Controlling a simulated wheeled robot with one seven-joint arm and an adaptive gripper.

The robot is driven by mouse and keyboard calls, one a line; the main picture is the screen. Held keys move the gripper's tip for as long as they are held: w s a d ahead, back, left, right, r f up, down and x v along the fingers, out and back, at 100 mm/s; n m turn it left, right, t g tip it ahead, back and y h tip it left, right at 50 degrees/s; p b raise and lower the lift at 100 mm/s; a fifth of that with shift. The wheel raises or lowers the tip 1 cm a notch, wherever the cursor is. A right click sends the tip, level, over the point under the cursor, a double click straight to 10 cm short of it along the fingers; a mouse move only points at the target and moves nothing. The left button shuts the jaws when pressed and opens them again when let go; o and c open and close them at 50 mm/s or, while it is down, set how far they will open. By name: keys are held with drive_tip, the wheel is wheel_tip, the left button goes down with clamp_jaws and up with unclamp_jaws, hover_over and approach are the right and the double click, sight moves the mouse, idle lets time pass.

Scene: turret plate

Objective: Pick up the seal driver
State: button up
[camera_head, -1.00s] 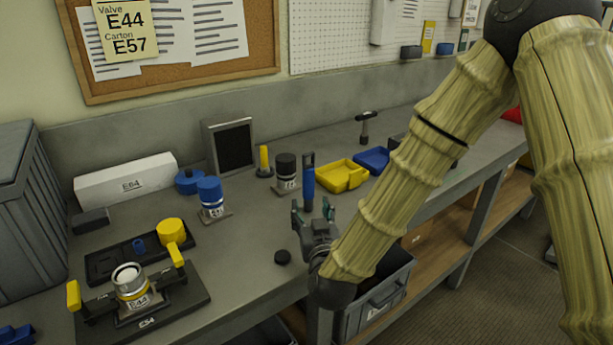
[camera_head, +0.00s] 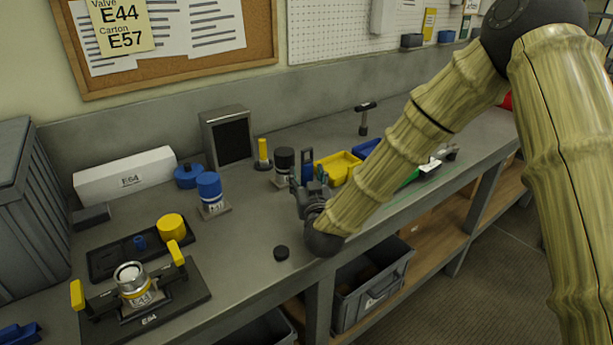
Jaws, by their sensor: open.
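An upright tool with a blue handle and dark top (camera_head: 307,162) stands on the bench just behind my gripper in the head view. It looks like the seal driver, though no label shows this. Its lower part is hidden by the gripper. My gripper (camera_head: 310,186) is open, low over the bench, with its fingers pointing to the back of the bench. The fingers overlap the tool in the picture; I cannot tell whether the tool is between them or touched.
A black-topped cylinder (camera_head: 284,165) stands close left of the tool; a yellow bin (camera_head: 338,166) is close right. Bare bench lies front left of my gripper.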

drive_tip(key=shift+w, duration=0.9)
clamp_jaws()
